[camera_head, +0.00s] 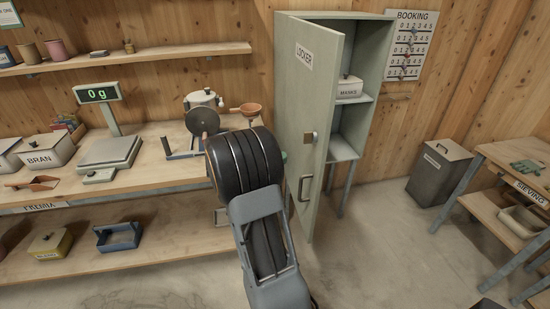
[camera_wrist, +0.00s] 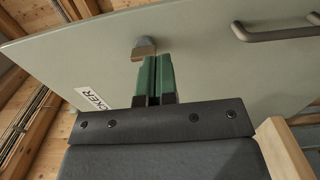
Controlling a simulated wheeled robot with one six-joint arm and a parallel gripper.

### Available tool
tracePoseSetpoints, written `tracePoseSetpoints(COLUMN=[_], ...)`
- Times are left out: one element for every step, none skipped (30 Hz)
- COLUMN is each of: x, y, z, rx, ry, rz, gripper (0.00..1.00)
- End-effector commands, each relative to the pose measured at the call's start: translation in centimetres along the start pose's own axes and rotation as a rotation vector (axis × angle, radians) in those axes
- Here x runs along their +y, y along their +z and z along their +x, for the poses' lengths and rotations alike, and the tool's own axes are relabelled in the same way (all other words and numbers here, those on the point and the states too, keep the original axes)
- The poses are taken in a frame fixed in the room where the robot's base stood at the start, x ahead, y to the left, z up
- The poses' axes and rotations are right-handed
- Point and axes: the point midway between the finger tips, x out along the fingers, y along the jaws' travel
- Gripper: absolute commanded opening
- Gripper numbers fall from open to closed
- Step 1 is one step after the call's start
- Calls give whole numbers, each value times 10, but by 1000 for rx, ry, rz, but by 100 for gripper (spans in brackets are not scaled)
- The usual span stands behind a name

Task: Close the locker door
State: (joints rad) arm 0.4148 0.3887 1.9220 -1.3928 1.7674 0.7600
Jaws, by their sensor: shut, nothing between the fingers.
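The grey-green locker (camera_head: 380,60) stands against the wood wall, its door (camera_head: 300,100) swung partly open toward me and the shelves inside visible. The door carries a LOCKER label, a small latch knob (camera_head: 310,137) and a bar handle (camera_head: 306,188). In the wrist view the door (camera_wrist: 210,70) fills most of the picture, with the knob (camera_wrist: 143,48) and bar handle (camera_wrist: 280,33). My gripper (camera_wrist: 155,75) shows there with its green fingers together and empty, close to the knob; whether they touch the door is unclear. In the head view my arm mostly hides the gripper.
A workbench (camera_head: 140,175) with a scale (camera_head: 110,152) and a grinder stands left of the locker. A grey bin (camera_head: 437,172) and a sieving table (camera_head: 510,155) stand on the right. A white box (camera_head: 349,88) is inside the locker. Bare floor lies before the locker.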

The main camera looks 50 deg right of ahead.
Motion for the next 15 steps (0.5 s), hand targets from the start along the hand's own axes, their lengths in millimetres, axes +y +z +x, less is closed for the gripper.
tracePoseSetpoints(x=[2,2,2,2,2,2,2,2,2,2,2,2,2,2,1], y=[1,1,1,1,1,1,1,1,1,1,1,1,1,1,1], z=[12,18,25,31,37,44,49,54,61,65,70,74,78,82,85], rx=[-4,-5,-4,-5,-5,-4,-4,-5,-3,-3,-4,-3,-2,-2,-2], ry=[-1,-1,-1,-2,-1,-2,-2,-2,-2,-3,-3,-2,-3,-3,-3], rz=[-2,-3,-3,-3,-3,-3,-3,-3,-3,-4,-4,-4,-4,-4,-4], gripper=[0,0,0,0,0,0,0,0,0,0,0,0,0,0,0])
